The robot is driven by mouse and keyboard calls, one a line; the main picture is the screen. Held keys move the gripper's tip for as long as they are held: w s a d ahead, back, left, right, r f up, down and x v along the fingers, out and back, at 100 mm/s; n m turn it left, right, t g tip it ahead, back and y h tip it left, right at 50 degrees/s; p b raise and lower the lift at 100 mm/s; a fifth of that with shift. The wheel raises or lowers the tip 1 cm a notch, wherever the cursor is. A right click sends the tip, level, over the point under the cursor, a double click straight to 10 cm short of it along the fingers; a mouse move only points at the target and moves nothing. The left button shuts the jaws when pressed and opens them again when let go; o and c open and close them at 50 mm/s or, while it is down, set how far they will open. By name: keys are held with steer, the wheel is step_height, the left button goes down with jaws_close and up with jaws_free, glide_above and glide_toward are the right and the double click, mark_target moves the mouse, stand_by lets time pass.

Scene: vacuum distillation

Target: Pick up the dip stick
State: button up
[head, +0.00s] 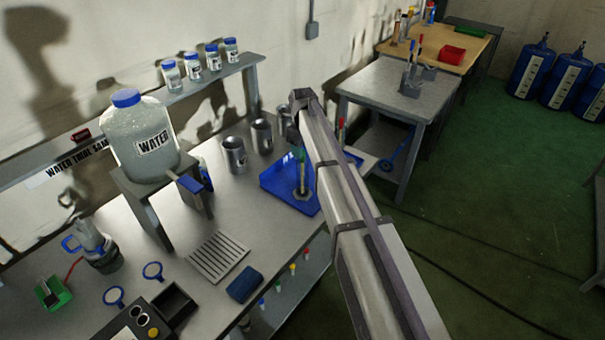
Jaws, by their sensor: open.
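A thin upright stick (302,178) stands in the blue tray (275,183) near the right end of the steel bench. It may be the dip stick, but it is too small to be sure. My arm reaches in from the lower right, and its end is just above and behind the tray.
Metal cups (235,155) stand left of the tray. A large water jug (140,135) sits on a metal stand behind a slotted plate (217,257) and a dark blue cloth-like block (245,284). A second table (385,88) stands at the back.

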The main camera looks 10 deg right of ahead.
step_height(320, 180, down, 2)
steer(key=shift+f+b, duration=0.1)
steer(key=shift+b, duration=0.25)
steer(key=shift+r, duration=0.25)
steer(key=shift+c, duration=0.3)
jaws_close()
